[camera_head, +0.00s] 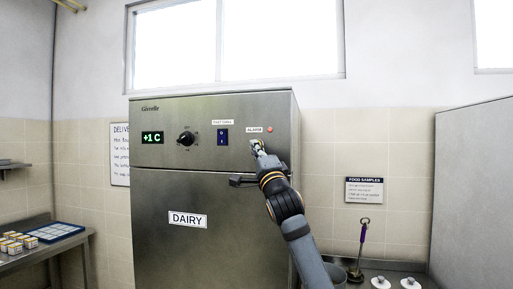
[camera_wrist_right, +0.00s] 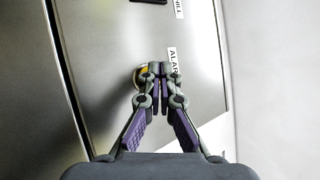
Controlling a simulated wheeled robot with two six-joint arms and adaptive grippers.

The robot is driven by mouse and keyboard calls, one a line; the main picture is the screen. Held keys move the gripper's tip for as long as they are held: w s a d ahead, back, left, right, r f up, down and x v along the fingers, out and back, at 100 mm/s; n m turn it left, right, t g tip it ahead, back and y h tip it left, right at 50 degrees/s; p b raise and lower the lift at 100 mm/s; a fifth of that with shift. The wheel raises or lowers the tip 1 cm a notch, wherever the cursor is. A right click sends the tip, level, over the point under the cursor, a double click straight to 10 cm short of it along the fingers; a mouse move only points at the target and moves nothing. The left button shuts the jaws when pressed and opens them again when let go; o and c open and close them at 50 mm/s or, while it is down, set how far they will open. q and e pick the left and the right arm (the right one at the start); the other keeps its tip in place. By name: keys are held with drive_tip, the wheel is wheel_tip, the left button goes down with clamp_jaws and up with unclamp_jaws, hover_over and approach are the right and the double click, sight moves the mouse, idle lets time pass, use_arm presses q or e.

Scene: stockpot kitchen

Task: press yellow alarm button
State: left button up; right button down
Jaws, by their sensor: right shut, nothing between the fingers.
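The yellow alarm button (camera_wrist_right: 140,76) shows in the right wrist view on the metal front panel, beside the ALARM label (camera_wrist_right: 173,60). My right gripper (camera_wrist_right: 161,72) is shut and empty, with its fingertips over the right part of the button. I cannot tell whether they touch it. In the head view my right gripper (camera_head: 257,145) is at the panel just below the ALARM label and hides most of the button. A small red lamp (camera_head: 269,129) sits right of the label. My left gripper is not in view.
The DAIRY fridge (camera_head: 215,240) has a dark door handle (camera_head: 240,181) just below my right gripper. A dial (camera_head: 187,138) and a blue switch (camera_head: 222,137) are on the panel to the left. A counter with a blue tray (camera_head: 55,232) stands at the left.

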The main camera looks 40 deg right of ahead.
drive_tip(key=shift+w+d, duration=0.25)
drive_tip(key=shift+d, duration=0.05)
idle(0.7)
drive_tip(key=shift+a, duration=0.1)
drive_tip(key=shift+s+a+b, duration=0.5)
drive_tip(key=shift+s+b, duration=0.05)
drive_tip(key=shift+b, duration=0.15)
drive_tip(key=s+a+b, duration=0.1)
drive_tip(key=s+a, duration=0.2)
drive_tip(key=shift+s+a+b, duration=0.1)
drive_tip(key=shift+a+b, duration=0.3)
